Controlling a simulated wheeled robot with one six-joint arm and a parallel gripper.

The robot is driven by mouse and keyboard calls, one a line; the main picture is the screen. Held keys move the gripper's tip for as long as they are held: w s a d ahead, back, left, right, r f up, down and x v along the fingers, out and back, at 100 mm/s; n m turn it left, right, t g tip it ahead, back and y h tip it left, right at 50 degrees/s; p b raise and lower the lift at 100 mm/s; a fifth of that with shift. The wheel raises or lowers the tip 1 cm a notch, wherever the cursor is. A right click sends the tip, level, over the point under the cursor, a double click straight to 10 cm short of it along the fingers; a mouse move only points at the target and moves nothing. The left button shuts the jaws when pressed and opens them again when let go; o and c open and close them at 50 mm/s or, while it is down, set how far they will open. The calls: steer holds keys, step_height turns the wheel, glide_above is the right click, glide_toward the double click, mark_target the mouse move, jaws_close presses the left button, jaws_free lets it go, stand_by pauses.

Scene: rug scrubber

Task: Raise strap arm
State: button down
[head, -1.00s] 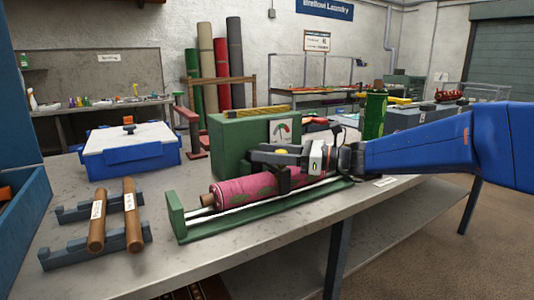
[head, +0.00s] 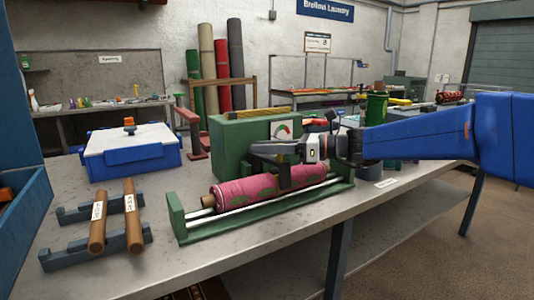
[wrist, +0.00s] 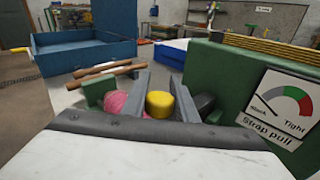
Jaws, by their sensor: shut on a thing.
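My gripper (head: 272,150) is over the green frame (head: 176,218) that holds a pink patterned roll (head: 240,193). In the wrist view, the two grey fingers (wrist: 158,97) stand on either side of a yellow knob (wrist: 159,105) and are shut on it. The knob seems to be the strap arm's grip; the arm itself is mostly hidden below my gripper. The pink roll shows just left of the fingers. A green box with a dial (wrist: 276,105) labelled "Strap pull" stands to the right, its needle toward "Slack".
Two wooden rods (head: 132,215) rest on grey holders at the left. A blue box with a white lid (head: 131,152) stands behind them. A blue tray (head: 22,225) is at the left edge. A green cylinder (head: 376,108) stands behind my arm.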

steer(key=shift+w+a+r+m+g+h, duration=0.25)
steer(key=shift+w+a+r+m+h, duration=0.2)
steer(key=shift+w+a+r, duration=0.6)
steer(key=shift+w+a+r+m+g+h, duration=0.2)
steer(key=shift+w+a+r+m+h, duration=0.3)
steer(key=shift+w, duration=0.9)
steer(key=shift+w+a+r+m+g+h, duration=0.25)
steer(key=shift+w+a+r+m+h, duration=0.15)
steer(key=shift+w+a+r, duration=0.65)
steer(key=shift+w+d+f, duration=0.15)
steer(key=shift+w+f, duration=0.1)
steer(key=shift+f, duration=0.1)
steer(key=c, duration=1.4)
jaws_free()
steer(key=shift+w, duration=0.1)
steer(key=shift+r, duration=0.1)
steer(key=v, duration=1.7)
steer(key=shift+d+r, duration=0.15)
